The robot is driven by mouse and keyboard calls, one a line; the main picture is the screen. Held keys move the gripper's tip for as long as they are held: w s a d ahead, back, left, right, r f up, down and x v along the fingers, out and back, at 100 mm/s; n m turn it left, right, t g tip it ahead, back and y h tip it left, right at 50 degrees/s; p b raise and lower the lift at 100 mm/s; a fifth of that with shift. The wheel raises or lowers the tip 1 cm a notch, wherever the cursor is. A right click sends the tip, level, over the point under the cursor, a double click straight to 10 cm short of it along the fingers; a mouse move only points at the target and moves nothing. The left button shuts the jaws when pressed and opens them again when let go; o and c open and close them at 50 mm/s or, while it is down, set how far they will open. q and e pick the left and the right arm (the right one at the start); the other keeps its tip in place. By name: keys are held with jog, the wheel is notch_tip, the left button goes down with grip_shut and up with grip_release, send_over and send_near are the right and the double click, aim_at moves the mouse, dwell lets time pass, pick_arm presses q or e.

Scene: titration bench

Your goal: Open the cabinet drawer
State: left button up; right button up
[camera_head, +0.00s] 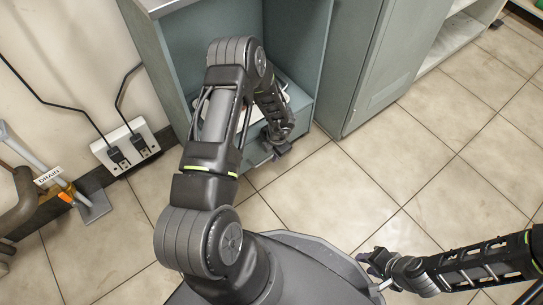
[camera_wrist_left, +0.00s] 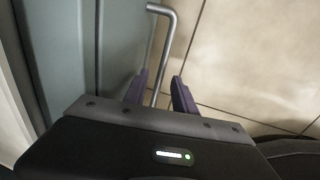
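The grey-green cabinet (camera_head: 150,45) stands at the top of the head view, and my left arm covers much of its front. My left gripper (camera_head: 277,150) is low at the cabinet front. In the left wrist view, its two purple-dark fingers (camera_wrist_left: 158,96) are apart. A bent metal bar handle (camera_wrist_left: 166,48) runs down between them, with a gap visible on at least the right side. The cabinet panel (camera_wrist_left: 60,50) is to the left of the handle. The drawer's edges are not clear. My right gripper (camera_head: 376,272) is over the floor at the lower right, its fingers apart and empty.
A grey cabinet side or door (camera_head: 355,70) stands to the right. A white socket box (camera_head: 125,145) with black cables is at the left wall. A pipe with a DRAIN label (camera_head: 48,176) is at far left. The tiled floor (camera_head: 345,180) in front is clear.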

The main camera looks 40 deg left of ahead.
pick_arm(q)
jog(key=shift+a+f, duration=0.15)
jog(key=shift+f, duration=0.45)
grip_shut()
dwell(1.1)
